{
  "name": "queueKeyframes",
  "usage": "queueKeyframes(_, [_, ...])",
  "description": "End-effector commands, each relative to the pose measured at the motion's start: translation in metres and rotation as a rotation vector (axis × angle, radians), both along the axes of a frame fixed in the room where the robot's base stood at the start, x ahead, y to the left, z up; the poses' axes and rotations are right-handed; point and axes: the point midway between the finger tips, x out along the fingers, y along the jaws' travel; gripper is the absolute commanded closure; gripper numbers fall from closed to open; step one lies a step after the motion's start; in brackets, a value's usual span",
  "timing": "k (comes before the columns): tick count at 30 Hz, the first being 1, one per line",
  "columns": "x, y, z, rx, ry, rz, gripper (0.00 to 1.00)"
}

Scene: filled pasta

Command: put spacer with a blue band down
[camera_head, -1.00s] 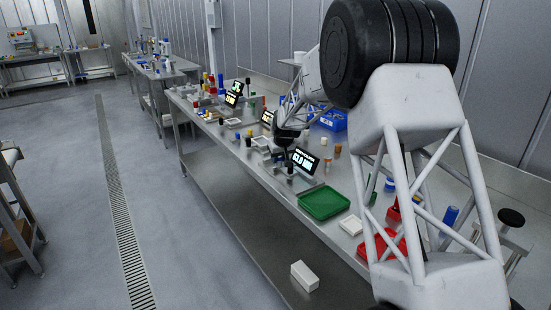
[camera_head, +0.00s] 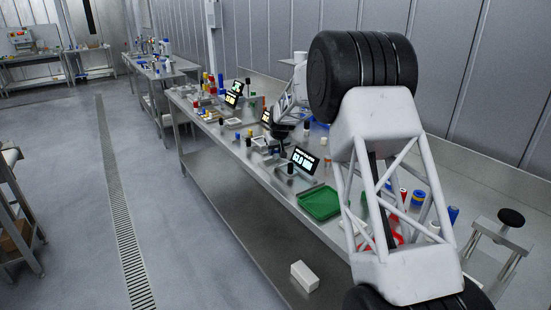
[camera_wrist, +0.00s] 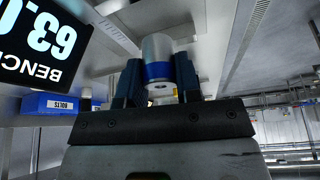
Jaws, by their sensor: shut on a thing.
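In the wrist view, my gripper (camera_wrist: 158,78) is shut on the spacer with a blue band (camera_wrist: 157,48). The spacer is a pale grey cylinder with a blue band near one end and a hole in the end face that I see. Dark fingers grip it from both sides. In the head view, my gripper (camera_head: 281,132) is small and dark, at the far part of the bench behind the nearest display. The spacer cannot be made out there.
A black display (camera_head: 304,160) stands on the steel bench, also large in the wrist view (camera_wrist: 42,42). A blue bin labelled BOLTS (camera_wrist: 55,104) is near it. A green tray (camera_head: 320,203) lies nearer. Several small cylinders stand around. A white block (camera_head: 304,276) is on the lower shelf.

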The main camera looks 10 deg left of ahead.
Motion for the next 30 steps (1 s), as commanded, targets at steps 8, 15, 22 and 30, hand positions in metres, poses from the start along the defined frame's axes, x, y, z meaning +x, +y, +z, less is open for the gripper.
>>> queueKeyframes(8, [0.0, 0.0, -0.004, -0.001, 0.001, 0.0, 0.98])
queueKeyframes(15, [0.0, 0.0, -0.028, -0.001, 0.002, 0.0, 0.98])
queueKeyframes(22, [0.0, 0.0, -0.035, 0.0, 0.0, 0.0, 0.98])
queueKeyframes(30, [-0.001, 0.0, -0.037, -0.001, 0.001, 0.0, 0.98])
